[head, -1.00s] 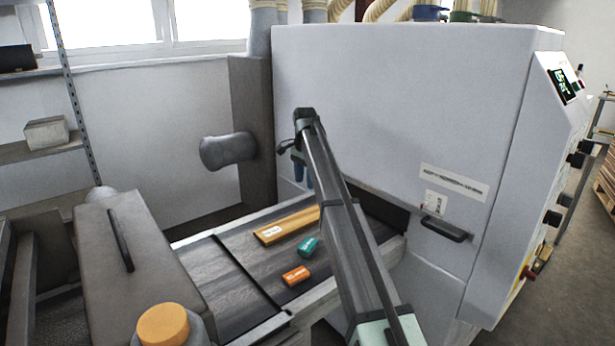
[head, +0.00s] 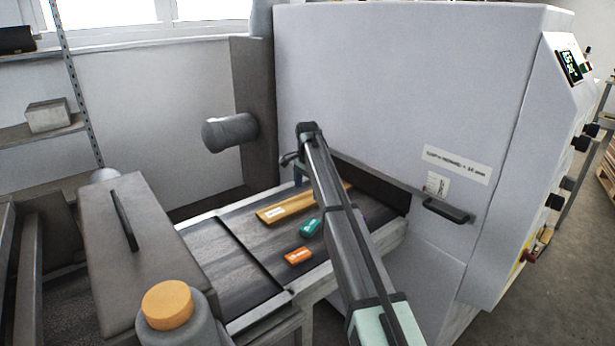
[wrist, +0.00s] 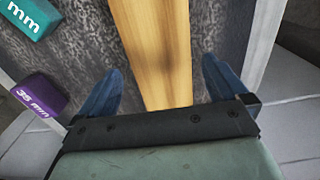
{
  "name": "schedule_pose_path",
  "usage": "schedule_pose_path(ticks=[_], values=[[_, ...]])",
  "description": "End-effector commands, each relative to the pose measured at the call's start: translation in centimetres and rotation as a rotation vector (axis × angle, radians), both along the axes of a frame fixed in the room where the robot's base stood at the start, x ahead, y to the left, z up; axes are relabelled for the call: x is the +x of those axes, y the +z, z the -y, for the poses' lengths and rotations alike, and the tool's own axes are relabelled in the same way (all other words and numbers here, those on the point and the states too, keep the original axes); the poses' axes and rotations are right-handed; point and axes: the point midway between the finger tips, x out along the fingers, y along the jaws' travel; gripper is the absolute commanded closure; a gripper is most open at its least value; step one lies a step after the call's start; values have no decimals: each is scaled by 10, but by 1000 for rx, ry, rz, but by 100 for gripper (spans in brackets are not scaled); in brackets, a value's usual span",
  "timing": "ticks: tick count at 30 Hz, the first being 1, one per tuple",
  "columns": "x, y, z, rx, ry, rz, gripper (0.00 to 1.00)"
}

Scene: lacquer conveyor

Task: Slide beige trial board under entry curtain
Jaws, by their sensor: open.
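The beige board (head: 285,209) lies flat on the dark conveyor, a white label near its near left end. Its other end passes behind my arm toward the dark slot (head: 380,190) in the machine's front. The entry curtain is not clearly distinguishable there. My gripper (wrist: 160,85) is open, with one blue finger on each side of the board in the wrist view (wrist: 153,45). Gaps show between both fingers and the board. In the head view my arm mostly hides the gripper; a bit of blue finger (head: 298,177) shows.
A teal block (head: 310,228) and an orange block (head: 298,256) lie beside the board. A purple block marked 35 mm (wrist: 40,95) shows in the wrist view. The machine housing (head: 400,80) rises behind the belt. Bare belt (head: 215,265) lies to the left.

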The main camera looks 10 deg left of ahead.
Motion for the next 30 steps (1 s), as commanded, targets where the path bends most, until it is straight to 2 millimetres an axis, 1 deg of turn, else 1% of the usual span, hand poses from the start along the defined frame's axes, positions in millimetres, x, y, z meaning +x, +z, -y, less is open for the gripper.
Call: schedule_pose_path(ticks=[1, 3, 9, 21, 30], values=[[-1, -7, 0, 0, 0, -1, 0], [-1, -14, 0, 0, 0, -1, 0], [0, -28, 0, 0, 0, 0, 0], [0, -31, 0, 0, 0, 0, 0], [0, -31, 0, 0, 0, 0, 29]])
